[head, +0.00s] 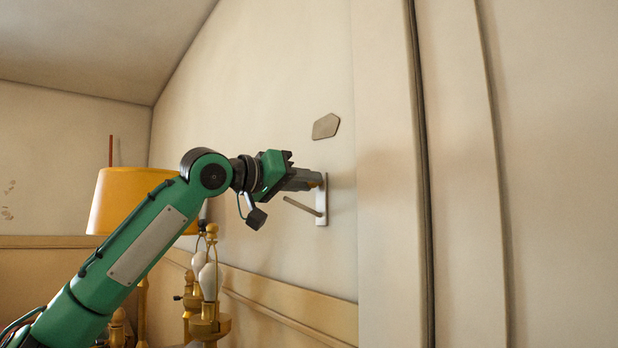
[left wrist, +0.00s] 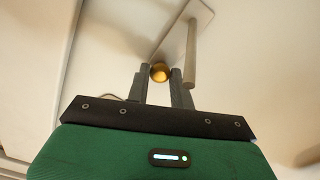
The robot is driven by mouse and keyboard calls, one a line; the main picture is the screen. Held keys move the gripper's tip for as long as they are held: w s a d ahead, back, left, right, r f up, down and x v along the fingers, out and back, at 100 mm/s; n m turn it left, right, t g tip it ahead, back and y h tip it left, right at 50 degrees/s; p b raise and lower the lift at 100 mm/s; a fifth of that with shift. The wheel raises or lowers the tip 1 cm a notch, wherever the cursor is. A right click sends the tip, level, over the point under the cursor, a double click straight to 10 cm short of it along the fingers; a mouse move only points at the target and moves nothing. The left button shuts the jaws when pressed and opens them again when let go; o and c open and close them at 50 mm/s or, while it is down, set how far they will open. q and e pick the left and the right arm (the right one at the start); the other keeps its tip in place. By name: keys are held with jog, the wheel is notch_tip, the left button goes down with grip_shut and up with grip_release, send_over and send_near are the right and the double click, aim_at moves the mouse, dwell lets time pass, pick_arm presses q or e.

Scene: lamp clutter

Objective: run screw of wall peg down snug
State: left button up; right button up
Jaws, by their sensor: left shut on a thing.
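The wall peg is a pale plate (head: 321,209) flat on the wall, with a grey rod (head: 302,206) sticking out from its lower part. In the left wrist view the plate (left wrist: 183,24) and the rod (left wrist: 190,58) show just beyond my fingers. A round brass screw head (left wrist: 159,72) sits between the fingertips of my left gripper (left wrist: 160,78). My left gripper (head: 317,180) is shut on it at the plate's upper end in the head view. How far the screw stands off the plate is hidden by the fingers. My right gripper is not in view.
A grey six-sided plaque (head: 326,126) is on the wall above the peg. A lamp with a yellow shade (head: 128,200) and several brass lamp bases (head: 208,322) stand at the lower left, below and behind my arm. Pale vertical panels (head: 460,200) fill the right side.

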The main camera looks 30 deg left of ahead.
pick_arm(q)
jog(key=shift+r+m, duration=0.1)
jog(key=shift+m, duration=0.3)
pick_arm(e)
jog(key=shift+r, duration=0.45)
pick_arm(q)
jog(key=shift+w+m+p, duration=0.1)
jog(key=shift+m+p, duration=0.7)
jog(key=shift+p, duration=0.05)
jog(key=shift+m, duration=0.4)
jog(key=shift+m+p, duration=0.35)
jog(key=shift+m, duration=0.15)
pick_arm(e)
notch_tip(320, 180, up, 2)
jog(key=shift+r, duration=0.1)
